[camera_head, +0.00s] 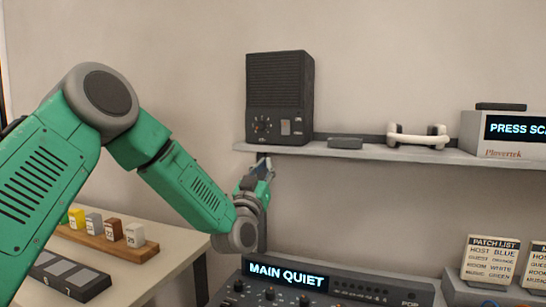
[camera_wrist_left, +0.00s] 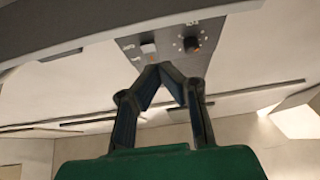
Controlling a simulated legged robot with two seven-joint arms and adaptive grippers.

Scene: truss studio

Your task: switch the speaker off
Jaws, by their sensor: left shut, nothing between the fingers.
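The dark speaker (camera_head: 275,82) stands upright on the wall shelf. Its lower front has a knob (camera_head: 262,124) with dial marks and a pale rectangular switch (camera_head: 285,127). My left gripper (camera_head: 264,163) is shut and empty, below the speaker and in front of the shelf edge. In the left wrist view the closed fingertips (camera_wrist_left: 162,69) point toward the speaker's panel (camera_wrist_left: 170,57), just below the pale switch (camera_wrist_left: 148,48) in the picture, with the knob (camera_wrist_left: 193,44) to the right. I cannot tell whether they touch it. My right gripper is out of view.
The shelf (camera_head: 378,153) also holds a small dark box (camera_head: 345,142), a white handset (camera_head: 418,138) and a display unit (camera_head: 505,133). Below are a mixing console (camera_head: 330,285) and patch-list cards (camera_head: 490,258). Numbered blocks sit on a table (camera_head: 160,262) at left.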

